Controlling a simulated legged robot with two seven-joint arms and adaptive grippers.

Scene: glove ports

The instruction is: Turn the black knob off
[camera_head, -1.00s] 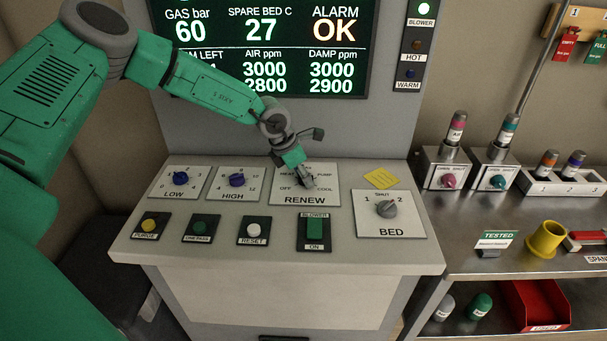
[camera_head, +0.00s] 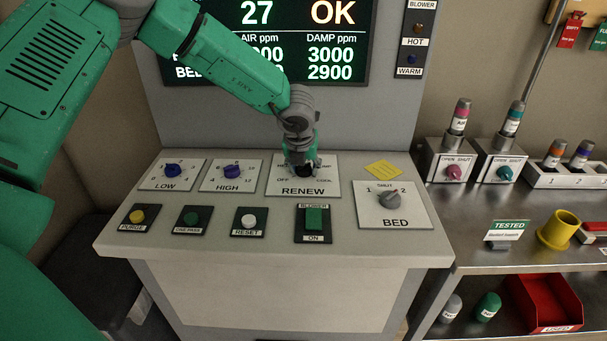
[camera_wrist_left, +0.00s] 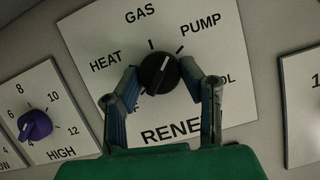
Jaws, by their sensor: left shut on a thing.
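The black knob (camera_wrist_left: 158,74) sits on the white RENEW plate (camera_wrist_left: 85,35), which has HEAT, GAS and PUMP labels and partly hidden OFF and COOL labels. Its white pointer line aims up and slightly right in the left wrist view, between the GAS and PUMP marks. My left gripper (camera_head: 302,166) comes down on this knob from above, and in the left wrist view its two fingers stand on either side of the knob, shut on it. In the head view the gripper mostly covers the knob. My right gripper is out of view.
Blue LOW (camera_head: 172,170) and purple HIGH (camera_head: 232,171) knobs are left of RENEW. The grey BED knob (camera_head: 391,195) is to the right. PURGE, RESET (camera_head: 248,221) and a green BLOWER switch (camera_head: 314,219) line the front. A steel bench holds valves and a yellow cup (camera_head: 558,230).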

